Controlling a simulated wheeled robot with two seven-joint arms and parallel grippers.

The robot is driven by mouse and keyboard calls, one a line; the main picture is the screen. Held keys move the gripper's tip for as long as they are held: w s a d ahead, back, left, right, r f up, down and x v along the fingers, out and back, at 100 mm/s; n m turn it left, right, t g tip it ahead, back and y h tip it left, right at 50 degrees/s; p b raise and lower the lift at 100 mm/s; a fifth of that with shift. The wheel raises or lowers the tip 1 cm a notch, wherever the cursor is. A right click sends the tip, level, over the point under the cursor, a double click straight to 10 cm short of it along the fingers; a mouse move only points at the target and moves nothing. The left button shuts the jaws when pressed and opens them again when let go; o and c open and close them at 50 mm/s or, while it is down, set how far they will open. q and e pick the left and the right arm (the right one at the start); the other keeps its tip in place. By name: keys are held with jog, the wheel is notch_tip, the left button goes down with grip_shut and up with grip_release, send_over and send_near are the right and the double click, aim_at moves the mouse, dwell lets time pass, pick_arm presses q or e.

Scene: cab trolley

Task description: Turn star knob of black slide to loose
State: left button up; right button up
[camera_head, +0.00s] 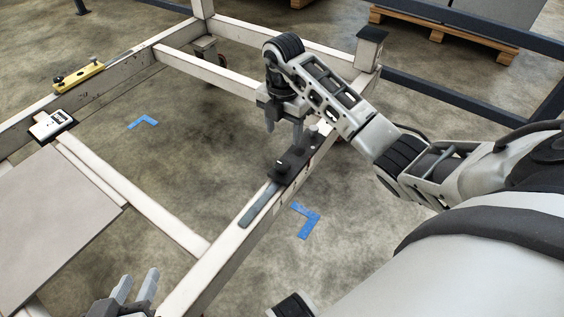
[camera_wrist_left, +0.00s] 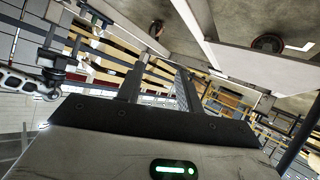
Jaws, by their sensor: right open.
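The black slide (camera_head: 298,160) sits on the near right rail of the white trolley frame, with a grey strip (camera_head: 260,206) running along the rail beside it. A small dark knob shape (camera_head: 280,167) shows on the slide's near end; its star outline is too small to make out. My right gripper (camera_head: 284,142) points down just above and behind the slide, open, with its fingertips close to it; contact cannot be told. My left gripper (camera_head: 136,286) is low at the bottom left, away from the slide, its fingers apart and empty; they also show in the left wrist view (camera_wrist_left: 158,88).
A yellow fixture (camera_head: 78,77) with dark knobs and a white device (camera_head: 48,126) sit on the far left rail. A grey panel (camera_head: 50,225) covers the left of the frame. Blue corner marks (camera_head: 306,222) lie on the floor. A corner post (camera_head: 369,50) stands behind my right arm.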

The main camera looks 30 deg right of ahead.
aim_at(283, 164)
notch_tip(283, 164, down, 10)
jog(key=b, duration=0.3)
jog(key=shift+a+f, duration=0.1)
jog(key=shift+f, duration=0.65)
pick_arm(q)
jog(key=shift+d+r+t+h, duration=0.3)
jog(key=shift+r+t, duration=0.15)
jog(key=shift+r, duration=0.2)
jog(key=shift+d+r+t+h, duration=0.3)
jog(key=shift+r+t, duration=0.15)
jog(key=shift+r, duration=0.15)
pick_arm(e)
jog(key=c, duration=1)
